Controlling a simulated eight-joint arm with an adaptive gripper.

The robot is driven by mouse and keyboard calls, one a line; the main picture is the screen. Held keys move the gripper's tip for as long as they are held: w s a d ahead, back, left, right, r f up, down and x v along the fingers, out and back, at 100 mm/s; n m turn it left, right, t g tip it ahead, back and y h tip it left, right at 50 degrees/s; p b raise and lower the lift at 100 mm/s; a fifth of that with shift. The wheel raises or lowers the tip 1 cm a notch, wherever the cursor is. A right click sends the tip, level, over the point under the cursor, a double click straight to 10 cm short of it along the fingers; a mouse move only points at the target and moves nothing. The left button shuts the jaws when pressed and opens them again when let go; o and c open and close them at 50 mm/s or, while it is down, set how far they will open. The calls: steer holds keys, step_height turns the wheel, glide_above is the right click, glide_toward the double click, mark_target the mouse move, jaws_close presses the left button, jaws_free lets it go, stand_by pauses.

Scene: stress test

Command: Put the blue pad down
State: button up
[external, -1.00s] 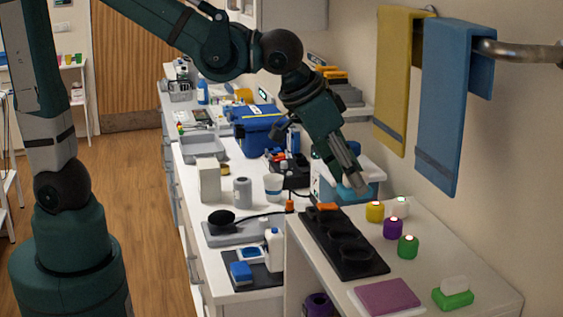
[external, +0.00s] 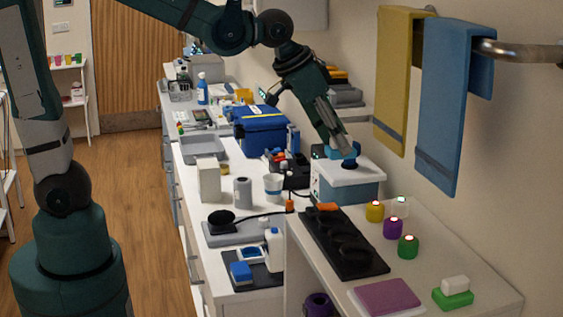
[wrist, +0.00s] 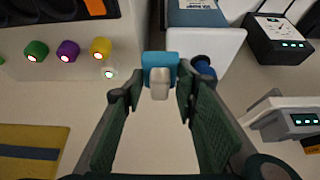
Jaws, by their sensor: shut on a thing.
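My gripper (external: 338,140) is above and near the white-topped box (external: 350,190), pointing down. In the wrist view its fingers (wrist: 159,92) are closed on the light blue pad (wrist: 158,58), which has a pale grey piece on its near side. The pad shows by the fingertips in the external view (external: 322,152). It lies just left of the box's white lid (wrist: 228,45) in the wrist view. A dark blue round knob (wrist: 203,66) is at the lid's edge. I cannot tell whether the pad touches the lid.
Yellow (external: 375,210), purple (external: 393,228) and green (external: 408,246) lit buttons stand on the counter, near a black tray (external: 365,262). Blue (external: 440,110) and yellow (external: 393,90) towels hang on the right wall. A blue case (external: 260,132) sits behind.

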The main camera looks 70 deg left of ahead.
steer(key=w+a+f+n+y+b, duration=0.1)
steer(key=a+f+n, duration=0.15)
steer(key=a, duration=1.15)
steer(key=w+a+f+n+y+b, duration=0.1)
steer(key=a+f+n+y, duration=0.15)
steer(key=a, duration=1.15)
steer(key=s+a+f+n+g+y+b, duration=0.1)
steer(key=a+f+n, duration=0.3)
steer(key=a, duration=0.7)
steer(key=s+a+f+n+g+y+b, duration=0.1)
steer(key=s+a+f+n+g, duration=0.2)
steer(key=a+f, duration=0.5)
steer(key=s+a+f+n+g+y+b, duration=0.1)
steer(key=s+a+f+n, duration=0.3)
steer(key=a, duration=1.2)
step_height(320, 180, down, 2)
steer(key=n+g, duration=0.1)
steer(key=n, duration=0.1)
steer(key=shift+s+n, duration=0.25)
steer(key=shift+n, duration=0.05)
steer(key=shift+f+b, duration=0.45)
steer(key=shift+f, duration=2.7)
steer(key=shift+f, duration=1.9)
